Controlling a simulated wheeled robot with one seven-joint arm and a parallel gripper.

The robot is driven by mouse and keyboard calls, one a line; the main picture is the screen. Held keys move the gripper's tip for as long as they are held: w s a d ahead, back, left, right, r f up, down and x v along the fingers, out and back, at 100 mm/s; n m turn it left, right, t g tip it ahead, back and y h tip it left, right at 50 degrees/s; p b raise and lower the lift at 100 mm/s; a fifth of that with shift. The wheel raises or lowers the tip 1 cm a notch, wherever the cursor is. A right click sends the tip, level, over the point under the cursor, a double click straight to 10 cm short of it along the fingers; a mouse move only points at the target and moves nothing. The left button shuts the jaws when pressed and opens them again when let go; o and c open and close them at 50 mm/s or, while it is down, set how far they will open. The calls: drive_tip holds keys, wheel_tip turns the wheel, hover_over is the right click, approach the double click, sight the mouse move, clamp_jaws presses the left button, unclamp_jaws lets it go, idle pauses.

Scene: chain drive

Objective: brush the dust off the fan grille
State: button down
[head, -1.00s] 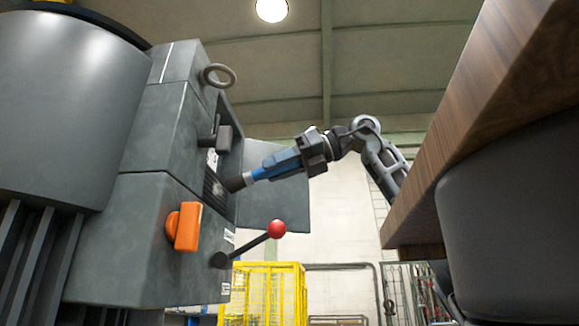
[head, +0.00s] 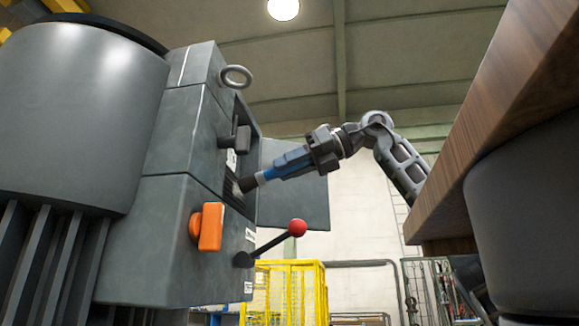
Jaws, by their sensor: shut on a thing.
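My gripper (head: 318,152) is shut on a blue-handled brush (head: 283,166) to the right of the grey machine. The brush points left and slightly down, and its dark head (head: 248,183) is at the fan grille (head: 234,197). The grille is a dark slatted panel in the machine's side, seen at a steep angle. A pale patch, perhaps dust, shows on it near the brush head. I cannot tell whether the bristles touch the slats. Much of the grille is hidden by the machine's front edge.
The grey machine (head: 165,240) fills the left, with an orange knob (head: 209,227) and a red-tipped lever (head: 297,227) below the brush. An open grey door panel (head: 300,198) stands behind the brush. A wooden tabletop edge (head: 480,150) is close at right. A yellow cage (head: 285,290) stands behind.

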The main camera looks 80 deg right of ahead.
drive_tip(key=shift+w, duration=0.75)
drive_tip(key=shift+d+r+p, duration=0.15)
drive_tip(key=shift+d+p, duration=0.9)
drive_tip(key=shift+d, duration=0.55)
drive_tip(key=d, duration=0.4)
drive_tip(key=shift+w, duration=0.3)
drive_tip(key=shift+a, duration=0.1)
drive_tip(key=shift+s+a+b, duration=0.15)
drive_tip(key=shift+a+b, duration=0.7)
drive_tip(key=shift+a, duration=0.95)
drive_tip(key=shift+s+a+b, duration=0.15)
drive_tip(key=shift+a+b, duration=0.7)
drive_tip(key=shift+a, duration=0.95)
